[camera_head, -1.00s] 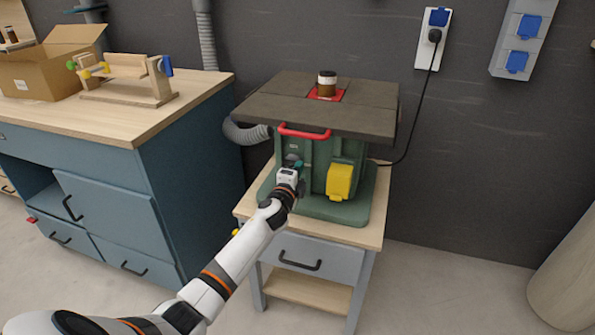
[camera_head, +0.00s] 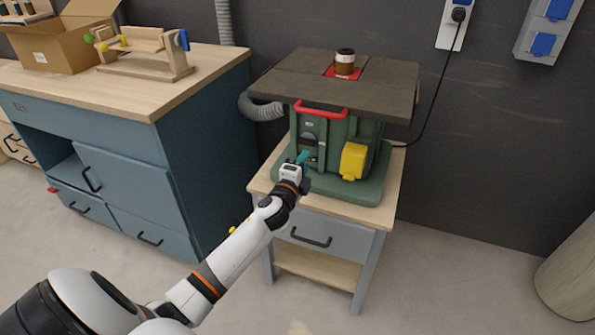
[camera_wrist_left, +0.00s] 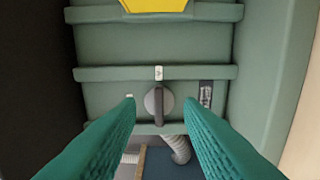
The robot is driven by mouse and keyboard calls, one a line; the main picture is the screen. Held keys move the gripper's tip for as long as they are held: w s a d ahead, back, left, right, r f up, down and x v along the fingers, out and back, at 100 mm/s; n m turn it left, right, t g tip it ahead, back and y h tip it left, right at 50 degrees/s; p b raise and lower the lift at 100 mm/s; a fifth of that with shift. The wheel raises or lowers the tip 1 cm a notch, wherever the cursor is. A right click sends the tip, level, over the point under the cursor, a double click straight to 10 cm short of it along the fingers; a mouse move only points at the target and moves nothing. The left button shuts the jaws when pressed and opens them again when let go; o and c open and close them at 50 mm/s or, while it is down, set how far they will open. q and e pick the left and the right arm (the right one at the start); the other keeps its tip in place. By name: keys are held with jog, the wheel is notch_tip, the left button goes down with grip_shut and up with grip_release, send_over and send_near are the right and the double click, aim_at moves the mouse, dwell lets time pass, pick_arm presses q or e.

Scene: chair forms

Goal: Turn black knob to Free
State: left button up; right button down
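The knob (camera_wrist_left: 158,104) shows in the left wrist view on the green front of the machine, as a grey disc with a dark raised grip bar. The bar stands roughly vertical in that picture. My left gripper (camera_wrist_left: 160,103) is open, with one teal finger on each side of the knob and a gap between them and it. In the head view my left gripper (camera_head: 303,158) is in front of the green machine (camera_head: 330,130), at the left part of its front, and hides the knob area. Labels beside the knob are too small to read. My right gripper is not in view.
A yellow box (camera_head: 353,161) sits right of the gripper on the machine front, and a red handle (camera_head: 321,110) is above. The machine stands on a small wooden-topped cabinet (camera_head: 388,190). A blue workbench (camera_head: 120,110) is at left. A grey hose (camera_head: 262,108) runs behind.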

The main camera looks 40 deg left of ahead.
pick_arm(q)
jog(key=shift+v, duration=2.35)
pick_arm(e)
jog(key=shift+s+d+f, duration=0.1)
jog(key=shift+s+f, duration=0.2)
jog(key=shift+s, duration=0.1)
